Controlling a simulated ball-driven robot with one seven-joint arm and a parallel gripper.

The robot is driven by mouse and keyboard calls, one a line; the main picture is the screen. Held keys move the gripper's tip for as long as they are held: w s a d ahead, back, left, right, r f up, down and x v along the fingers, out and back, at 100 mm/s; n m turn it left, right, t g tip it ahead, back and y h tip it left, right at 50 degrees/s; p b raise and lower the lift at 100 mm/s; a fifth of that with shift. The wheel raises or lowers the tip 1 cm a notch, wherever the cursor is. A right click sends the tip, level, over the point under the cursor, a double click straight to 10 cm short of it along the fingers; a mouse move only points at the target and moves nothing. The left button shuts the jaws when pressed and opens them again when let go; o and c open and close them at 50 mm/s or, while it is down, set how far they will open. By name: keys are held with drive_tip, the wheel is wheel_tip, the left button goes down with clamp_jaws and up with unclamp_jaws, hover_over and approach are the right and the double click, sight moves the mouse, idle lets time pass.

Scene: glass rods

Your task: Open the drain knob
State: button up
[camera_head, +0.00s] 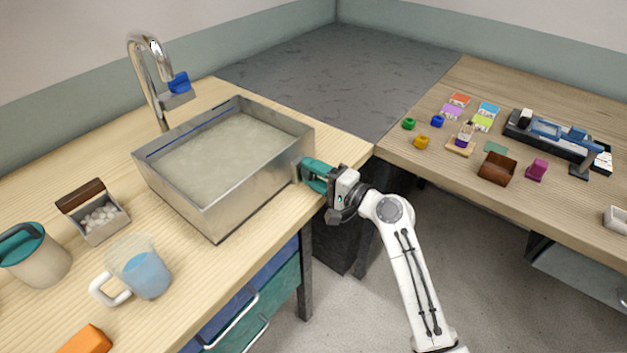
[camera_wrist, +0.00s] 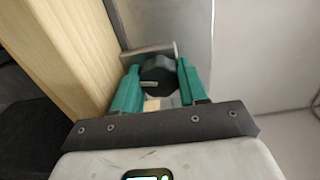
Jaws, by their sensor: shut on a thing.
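A metal sink basin (camera_head: 228,196) full of cloudy grey water stands on the light wooden counter. The drain knob (camera_wrist: 158,75) is dark and round, on a short metal fitting at the basin's outer right side. My gripper (camera_wrist: 158,92) has green fingers, one on each side of the knob, and is shut on it. In the head view my gripper (camera_head: 318,174) reaches the basin's right side, and its fingers hide most of the knob there.
A faucet (camera_head: 150,80) with a blue handle stands behind the basin. A box of white pieces (camera_head: 100,218), a measuring jug (camera_head: 140,270) and a teal-lidded jar (camera_head: 35,255) stand at left. Small coloured items and a blue-black device (camera_head: 555,135) lie on the right table.

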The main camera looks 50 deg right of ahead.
drive_tip(key=shift+f+n+b, duration=0.15)
drive_tip(key=shift+n+b, duration=0.65)
drive_tip(key=shift+n, duration=0.3)
drive_tip(key=o, duration=1.1)
drive_tip(key=shift+c, duration=0.2)
